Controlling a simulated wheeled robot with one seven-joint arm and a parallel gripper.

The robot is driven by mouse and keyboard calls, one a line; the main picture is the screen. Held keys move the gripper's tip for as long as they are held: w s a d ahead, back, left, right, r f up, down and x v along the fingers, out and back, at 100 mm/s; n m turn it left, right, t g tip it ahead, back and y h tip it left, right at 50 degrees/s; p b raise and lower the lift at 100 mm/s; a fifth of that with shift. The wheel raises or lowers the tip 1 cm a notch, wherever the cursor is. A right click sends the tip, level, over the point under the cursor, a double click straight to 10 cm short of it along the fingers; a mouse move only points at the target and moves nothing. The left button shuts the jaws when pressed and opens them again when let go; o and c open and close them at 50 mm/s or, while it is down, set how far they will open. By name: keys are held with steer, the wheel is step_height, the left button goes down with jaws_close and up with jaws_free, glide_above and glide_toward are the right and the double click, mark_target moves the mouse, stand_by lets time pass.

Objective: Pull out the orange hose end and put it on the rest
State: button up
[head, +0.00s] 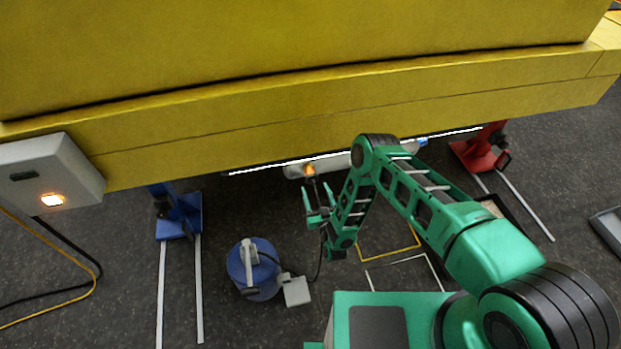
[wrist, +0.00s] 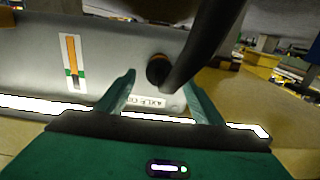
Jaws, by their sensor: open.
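The orange hose end (head: 309,169) sits at the pale grey housing under the yellow boom in the head view. In the wrist view it shows as an orange-rimmed round fitting (wrist: 157,57) on the grey housing (wrist: 110,60), with a thick black hose running from it toward the upper right. My gripper (head: 317,190) is open just below the hose end. In the wrist view its two green fingers (wrist: 160,80) stand on either side of the fitting, apart from each other. I cannot tell whether they touch it. I cannot pick out the rest with certainty.
The yellow boom (head: 350,105) hangs low across the work area. A blue drum (head: 240,268) with a grey box (head: 297,291) stands on the floor. A blue stand (head: 178,215) is left and a red stand (head: 482,150) right. A lit grey box (head: 50,175) is far left.

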mark_target(312, 178)
steer(key=shift+x, duration=3.55)
steer(key=c, duration=1.5)
steer(key=shift+v, duration=3.05)
steer(key=shift+c, duration=0.2)
steer(key=shift+r, duration=0.1)
